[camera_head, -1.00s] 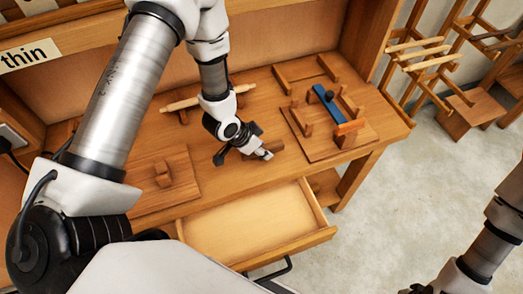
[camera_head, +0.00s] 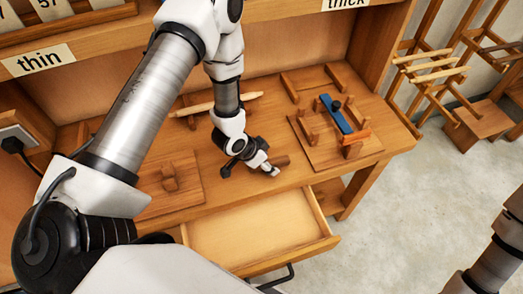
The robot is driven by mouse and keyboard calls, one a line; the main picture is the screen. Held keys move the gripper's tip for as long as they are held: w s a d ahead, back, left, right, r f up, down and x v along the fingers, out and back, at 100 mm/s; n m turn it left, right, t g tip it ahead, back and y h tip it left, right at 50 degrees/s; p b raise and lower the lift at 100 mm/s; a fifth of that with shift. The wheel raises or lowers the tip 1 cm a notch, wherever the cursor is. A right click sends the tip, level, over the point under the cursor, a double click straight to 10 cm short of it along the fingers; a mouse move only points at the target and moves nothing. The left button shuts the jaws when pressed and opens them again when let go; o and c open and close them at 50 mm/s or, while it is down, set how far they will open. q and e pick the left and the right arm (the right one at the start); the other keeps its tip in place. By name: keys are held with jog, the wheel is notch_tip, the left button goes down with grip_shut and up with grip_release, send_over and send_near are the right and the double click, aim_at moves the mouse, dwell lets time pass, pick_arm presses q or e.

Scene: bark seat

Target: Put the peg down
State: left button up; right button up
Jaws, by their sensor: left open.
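My left gripper (camera_head: 250,171) is low over the front of the wooden bench (camera_head: 225,194), just behind the open drawer. Its fingers are apart. A short dark brown wooden piece (camera_head: 280,161), which may be the peg, lies right beside its fingers. I cannot tell whether they touch. A long pale rod with tapered ends (camera_head: 196,108) lies farther back, partly hidden behind my left arm. My right arm shows only as links at the lower right edge, its gripper outside the picture.
An empty drawer (camera_head: 306,242) is pulled out in front. A board (camera_head: 310,150) with wooden posts and a blue bar (camera_head: 336,114) is on the right. A smaller board (camera_head: 150,207) with a block is on the left. Chair frames (camera_head: 433,80) stand at right.

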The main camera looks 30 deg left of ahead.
pick_arm(q)
jog(key=v, duration=1.1)
jog(key=shift+r, duration=0.25)
jog(key=shift+s, duration=0.2)
